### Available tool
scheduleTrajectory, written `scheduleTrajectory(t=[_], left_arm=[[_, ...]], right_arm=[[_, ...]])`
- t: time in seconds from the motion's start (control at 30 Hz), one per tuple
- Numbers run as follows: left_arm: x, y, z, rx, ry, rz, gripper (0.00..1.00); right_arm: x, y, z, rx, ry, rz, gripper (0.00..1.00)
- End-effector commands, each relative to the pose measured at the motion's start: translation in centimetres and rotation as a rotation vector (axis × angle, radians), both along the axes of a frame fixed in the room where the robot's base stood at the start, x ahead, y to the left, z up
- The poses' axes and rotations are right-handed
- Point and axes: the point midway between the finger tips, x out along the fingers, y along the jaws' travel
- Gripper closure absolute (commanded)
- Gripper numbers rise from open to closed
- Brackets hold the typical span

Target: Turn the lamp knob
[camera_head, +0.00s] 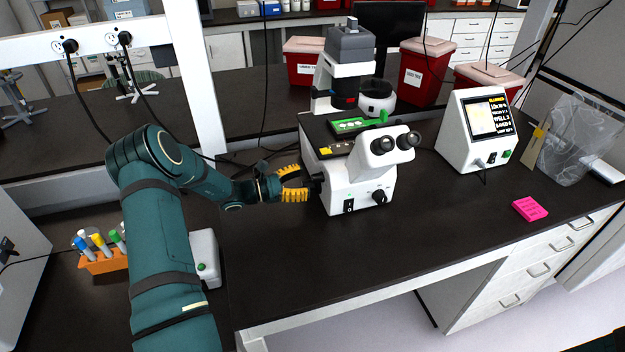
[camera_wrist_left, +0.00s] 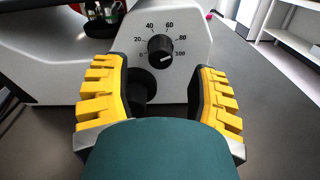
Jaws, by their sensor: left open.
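The lamp knob (camera_wrist_left: 160,47) is a round black dial on the microscope's white side panel, with a printed scale around it. It lies just beyond the fingertips in the left wrist view. A second black knob (camera_wrist_left: 143,84) shows between the fingers, lower and closer. The white microscope (camera_head: 357,187) stands on the dark bench in the head view. My left gripper (camera_head: 305,184) has yellow fingers and is beside the microscope's left side; it also shows in the left wrist view (camera_wrist_left: 161,85). It is open, with nothing clamped. Whether a finger touches the microscope I cannot tell.
A white screen device (camera_head: 478,148) and a pink note pad (camera_head: 529,209) are right of the microscope. Red bins (camera_head: 424,75) stand behind it. An orange tube rack (camera_head: 103,263) is at left. The bench front (camera_head: 330,265) is clear.

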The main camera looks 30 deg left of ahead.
Motion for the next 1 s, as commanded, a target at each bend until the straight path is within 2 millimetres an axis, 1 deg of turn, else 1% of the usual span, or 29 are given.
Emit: scheduleTrajectory(t=[0.03, 0.2, 0.4, 0.6, 1.0], left_arm=[[-0.9, 0.9, 0.0, 0.001, 0.001, 0.003, 0.41], [-3.5, 3.0, 0.0, 0.000, 0.000, 0.003, 0.41], [-5.4, 4.7, 0.0, 0.000, 0.000, 0.002, 0.41], [-6.0, 5.1, 0.0, 0.000, 0.000, -0.001, 0.41], [-6.0, 5.1, 0.0, 0.000, 0.000, 0.000, 0.41]], right_arm=[[0.0, 0.0, 0.0, 0.000, 0.000, 0.000, 0.53], [0.0, 0.0, 0.0, 0.000, 0.000, 0.000, 0.53], [0.0, 0.0, 0.0, 0.000, 0.000, 0.000, 0.53], [0.0, 0.0, 0.0, 0.000, 0.000, 0.000, 0.53], [0.0, 0.0, 0.0, 0.000, 0.000, 0.000, 0.53]])
